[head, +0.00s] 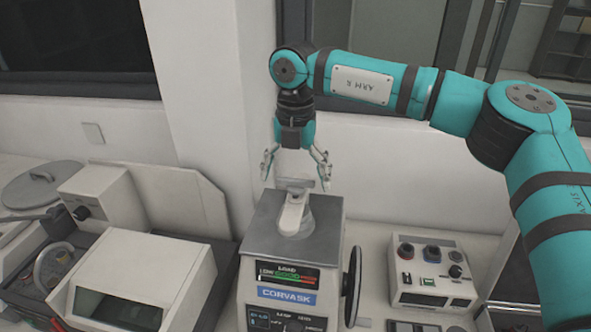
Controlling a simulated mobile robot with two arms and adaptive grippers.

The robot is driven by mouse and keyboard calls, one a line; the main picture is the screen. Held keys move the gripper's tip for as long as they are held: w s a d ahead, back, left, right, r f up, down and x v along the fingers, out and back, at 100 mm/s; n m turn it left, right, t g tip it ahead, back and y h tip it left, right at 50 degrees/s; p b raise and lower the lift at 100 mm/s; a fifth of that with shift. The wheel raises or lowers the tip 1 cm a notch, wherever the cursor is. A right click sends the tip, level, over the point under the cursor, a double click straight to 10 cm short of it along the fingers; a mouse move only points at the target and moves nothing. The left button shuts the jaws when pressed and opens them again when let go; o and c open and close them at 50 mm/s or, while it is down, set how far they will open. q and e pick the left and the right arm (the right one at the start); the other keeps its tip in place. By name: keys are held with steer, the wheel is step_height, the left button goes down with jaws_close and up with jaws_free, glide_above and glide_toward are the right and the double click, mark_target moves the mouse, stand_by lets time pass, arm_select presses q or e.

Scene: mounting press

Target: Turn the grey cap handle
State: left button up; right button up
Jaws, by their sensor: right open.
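The grey cap handle (292,213) is a pale bar on a round grey cap on top of the mounting press (254,238). The press has a grey metal top, a LOAD display and a blue CORVASK label. My right gripper (296,184) points down just above and behind the handle. Its fingers are spread wide, one to each side, and hold nothing. Whether a finger touches the cap cannot be told. My left gripper does not show.
A black handwheel (352,287) is on the press's right side. A control box (433,271) with knobs stands to the right. A beige machine (140,275) with a dark window stands close on the left. A white wall rises behind the press.

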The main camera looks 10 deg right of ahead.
steer(key=c, duration=1.2)
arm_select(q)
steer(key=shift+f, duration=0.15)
